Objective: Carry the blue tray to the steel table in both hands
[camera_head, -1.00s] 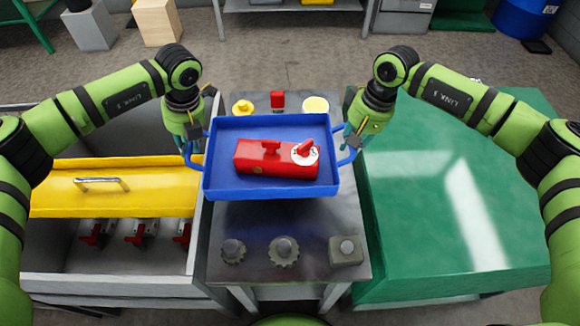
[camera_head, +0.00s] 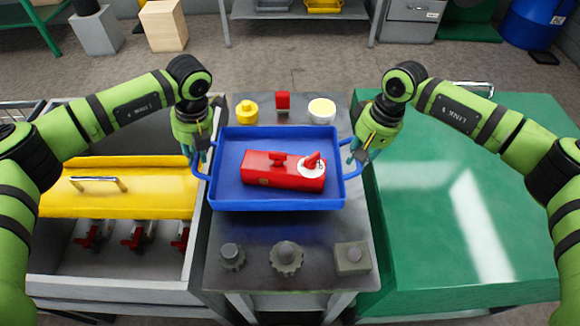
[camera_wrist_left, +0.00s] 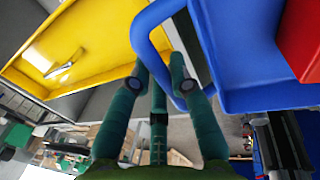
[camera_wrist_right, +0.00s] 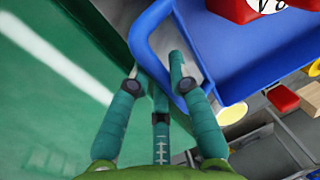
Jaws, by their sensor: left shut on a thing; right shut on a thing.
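The blue tray (camera_head: 230,203) is level over the middle of the steel table (camera_head: 300,225). I cannot tell whether it touches the top. A red block-shaped thing (camera_head: 255,172) with a white round dial lies in the tray. My left gripper (camera_head: 200,152) is shut on the tray's left handle; the left wrist view shows the blue handle loop (camera_wrist_left: 143,38) between the fingers. My right gripper (camera_head: 357,152) is shut on the right handle; the right wrist view shows that loop (camera_wrist_right: 141,40) between the fingers. The table under the tray is hidden.
Along the table's back are a yellow knob (camera_head: 247,111), a red block (camera_head: 283,102) and a pale-topped yellow cup (camera_head: 321,110). A grey bin with a yellow lid (camera_head: 120,188) is left; a green case (camera_head: 450,200) is right.

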